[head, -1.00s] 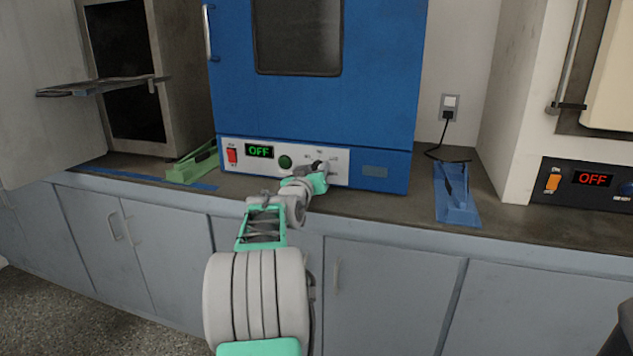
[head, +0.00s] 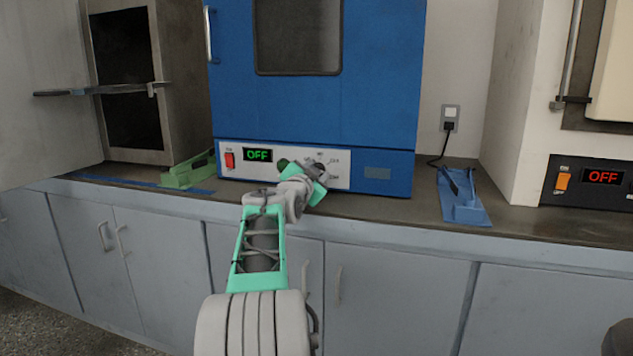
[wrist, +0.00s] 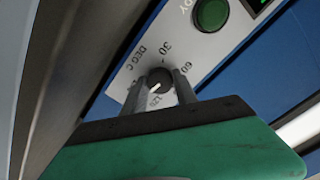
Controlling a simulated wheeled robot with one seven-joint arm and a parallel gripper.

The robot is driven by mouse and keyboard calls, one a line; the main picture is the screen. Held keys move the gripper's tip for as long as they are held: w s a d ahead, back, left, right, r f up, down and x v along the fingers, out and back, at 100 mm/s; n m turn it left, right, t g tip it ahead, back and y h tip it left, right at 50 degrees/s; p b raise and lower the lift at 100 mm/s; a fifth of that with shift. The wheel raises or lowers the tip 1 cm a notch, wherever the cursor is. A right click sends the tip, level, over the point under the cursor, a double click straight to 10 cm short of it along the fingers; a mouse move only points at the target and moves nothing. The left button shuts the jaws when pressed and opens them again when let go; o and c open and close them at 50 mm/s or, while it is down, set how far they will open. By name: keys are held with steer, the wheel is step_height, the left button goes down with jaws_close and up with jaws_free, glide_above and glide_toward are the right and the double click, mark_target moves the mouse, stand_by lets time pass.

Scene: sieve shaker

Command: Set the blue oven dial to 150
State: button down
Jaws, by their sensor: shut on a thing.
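The blue oven (head: 380,100) stands on the counter, its display (head: 258,155) reading OFF in green. In the wrist view, its dial (wrist: 160,76) is a small dark round knob on a white panel, with a pale pointer mark slanting toward the lower left. The printed 30, 60 and what looks like 120 are readable around it; a finger covers part of the scale. My gripper (wrist: 160,88) is shut on the dial, one finger on each side. In the head view, my gripper (head: 322,170) covers most of the dial.
A green button (wrist: 211,14) and a red switch (head: 230,160) sit left of the dial in the head view. A green holder (head: 188,172) and a blue holder (head: 462,205) lie on the counter. Another appliance's panel (head: 590,183) reads OFF in red at right.

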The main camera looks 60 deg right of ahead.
steer(key=shift+m+b, duration=0.95)
steer(key=shift+m, duration=1.25)
steer(key=c, duration=1)
jaws_free()
steer(key=shift+o, duration=0.2)
steer(key=a, duration=0.2)
steer(key=s+a+p, duration=0.1)
steer(key=a, duration=0.4)
steer(key=shift+s+a, duration=0.15)
steer(key=shift+a, duration=0.2)
